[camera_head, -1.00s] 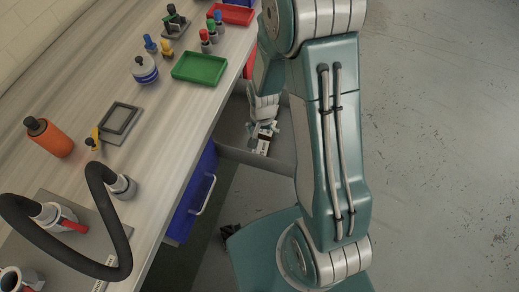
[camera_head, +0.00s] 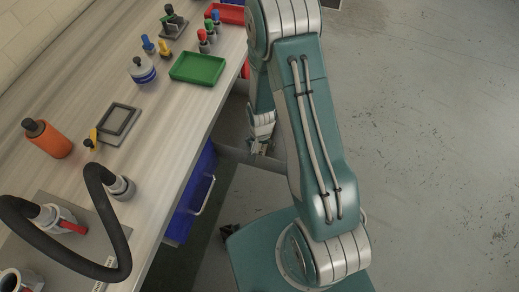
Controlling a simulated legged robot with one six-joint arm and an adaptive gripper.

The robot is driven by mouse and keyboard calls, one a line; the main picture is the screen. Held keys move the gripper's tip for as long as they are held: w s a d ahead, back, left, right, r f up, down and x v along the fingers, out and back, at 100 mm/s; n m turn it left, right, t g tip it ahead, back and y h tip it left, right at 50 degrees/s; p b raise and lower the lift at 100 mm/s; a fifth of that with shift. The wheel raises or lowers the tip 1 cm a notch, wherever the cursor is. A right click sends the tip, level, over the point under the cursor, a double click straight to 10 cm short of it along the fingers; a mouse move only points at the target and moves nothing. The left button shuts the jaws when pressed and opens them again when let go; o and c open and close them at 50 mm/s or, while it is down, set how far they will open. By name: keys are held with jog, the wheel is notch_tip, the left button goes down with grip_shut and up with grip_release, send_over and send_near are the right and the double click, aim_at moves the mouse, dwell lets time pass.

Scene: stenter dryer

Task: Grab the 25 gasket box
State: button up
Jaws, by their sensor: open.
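My gripper (camera_head: 260,143) hangs low beside the workbench, at the end of my arm, and shows small and partly behind my own arm links. Its fingers are apart. A small pale box-like thing (camera_head: 263,149) shows at the fingertips, mostly covered by the gripper. Its label cannot be read, so I cannot tell whether it is the 25 gasket box. I cannot tell whether the fingers touch it.
The wooden workbench (camera_head: 170,125) fills the left, with a green tray (camera_head: 198,68), an orange bottle (camera_head: 48,138) and a black hose (camera_head: 105,205) on it. An open blue drawer (camera_head: 190,200) juts out below the bench edge. The grey floor at right is clear.

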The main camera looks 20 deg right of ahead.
jog(key=shift+a, duration=0.2)
jog(key=c, duration=1.1)
jog(key=shift+d, duration=0.1)
